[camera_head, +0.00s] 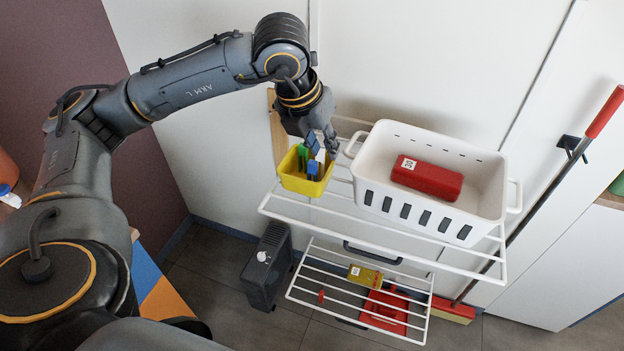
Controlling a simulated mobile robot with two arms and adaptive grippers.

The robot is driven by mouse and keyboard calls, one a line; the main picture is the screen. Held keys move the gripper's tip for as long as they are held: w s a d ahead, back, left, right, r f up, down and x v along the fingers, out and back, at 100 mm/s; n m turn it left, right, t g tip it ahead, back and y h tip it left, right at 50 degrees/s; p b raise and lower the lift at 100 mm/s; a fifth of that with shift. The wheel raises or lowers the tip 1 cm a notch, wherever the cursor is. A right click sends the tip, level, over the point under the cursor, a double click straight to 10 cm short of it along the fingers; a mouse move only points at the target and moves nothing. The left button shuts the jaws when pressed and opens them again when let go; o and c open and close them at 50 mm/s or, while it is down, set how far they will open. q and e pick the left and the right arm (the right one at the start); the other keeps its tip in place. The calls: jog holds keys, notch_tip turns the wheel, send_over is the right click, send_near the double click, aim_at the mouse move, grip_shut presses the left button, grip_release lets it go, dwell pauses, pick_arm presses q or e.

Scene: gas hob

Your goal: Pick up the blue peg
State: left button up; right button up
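The blue peg (313,170) stands in a small yellow bin (303,188) on the upper wire shelf. A green peg (301,155) is beside it in the bin. My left gripper (322,148) reaches down from above, right over the bin and close to the peg tops. A blue patch shows between the gripper's parts; I cannot tell whether it is a peg or part of the gripper. The fingertips are small and partly overlap the bin, so their opening and any contact are unclear. My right gripper is not in view.
A white basket (485,204) holding a red box (427,179) stands just right of the bin. The lower rack (330,297) carries a yellow box (365,276) and red items. A red-handled pole (545,205) leans at right. A dark heater-like unit (266,265) stands below.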

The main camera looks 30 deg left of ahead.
pick_arm(q)
jog(key=n+y, duration=0.1)
jog(key=y, duration=0.1)
send_near(312, 163)
jog(key=p+x, duration=0.1)
jog(key=x, duration=0.4)
jog(key=shift+w+a+p, duration=0.1)
jog(key=shift+w+p, duration=0.1)
jog(key=shift+p, duration=0.1)
jog(key=shift+w+f, duration=0.1)
jog(key=shift+f, duration=0.15)
jog(key=shift+w+a+f+p, duration=0.1)
jog(key=shift+w+f+p, duration=0.05)
jog(key=shift+f+p, duration=0.35)
jog(key=p+x, duration=0.1)
jog(key=x, duration=0.2)
jog(key=shift+f+p, duration=0.3)
jog(key=shift+f, duration=0.05)
jog(key=shift+w+f, duration=0.1)
jog(key=shift+f, duration=0.25)
jog(key=shift+c, duration=0.5)
jog(key=c, duration=0.4)
